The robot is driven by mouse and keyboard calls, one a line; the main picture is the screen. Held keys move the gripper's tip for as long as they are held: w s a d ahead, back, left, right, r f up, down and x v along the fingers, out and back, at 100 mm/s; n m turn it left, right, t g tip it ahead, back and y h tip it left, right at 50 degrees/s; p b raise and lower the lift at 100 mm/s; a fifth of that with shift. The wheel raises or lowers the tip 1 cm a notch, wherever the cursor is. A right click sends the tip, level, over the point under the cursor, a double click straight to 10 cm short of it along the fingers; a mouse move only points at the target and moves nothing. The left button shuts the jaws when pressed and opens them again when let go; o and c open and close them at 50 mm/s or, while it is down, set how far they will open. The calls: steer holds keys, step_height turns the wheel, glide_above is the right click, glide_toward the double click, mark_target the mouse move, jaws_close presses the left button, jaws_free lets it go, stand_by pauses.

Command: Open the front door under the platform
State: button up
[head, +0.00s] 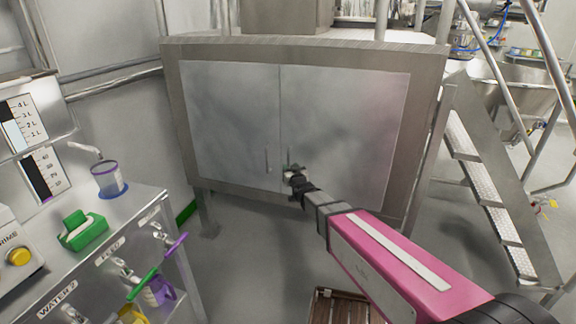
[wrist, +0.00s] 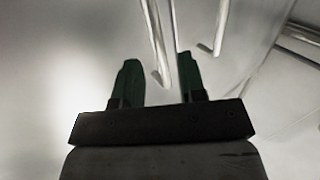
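The front of the platform has two grey metal door leaves, the left door (head: 228,115) and the right door (head: 345,115), both closed with a seam between them. The left door's vertical bar handle (head: 267,160) is in plain view beside the seam. In the head view the right door's handle is mostly hidden by my gripper (head: 288,170). In the wrist view my gripper's two dark green fingers are apart. One bar handle (wrist: 154,40) appears between the fingertips, and another bar handle (wrist: 222,28) lies to the right. I cannot tell whether the fingers touch the handle.
A steel bench (head: 130,225) with a blue-rimmed cup (head: 108,178) and a green holder (head: 80,230) stands at left. Metal stairs (head: 490,180) rise at right. A brown slatted crate (head: 338,306) lies on the floor in front. Grey floor (head: 250,255) before the doors is mostly clear.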

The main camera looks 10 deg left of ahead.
mark_target(288, 164)
steer(key=x, duration=0.4)
steer(key=shift+w, duration=0.1)
steer(key=shift+c, duration=0.4)
jaws_close()
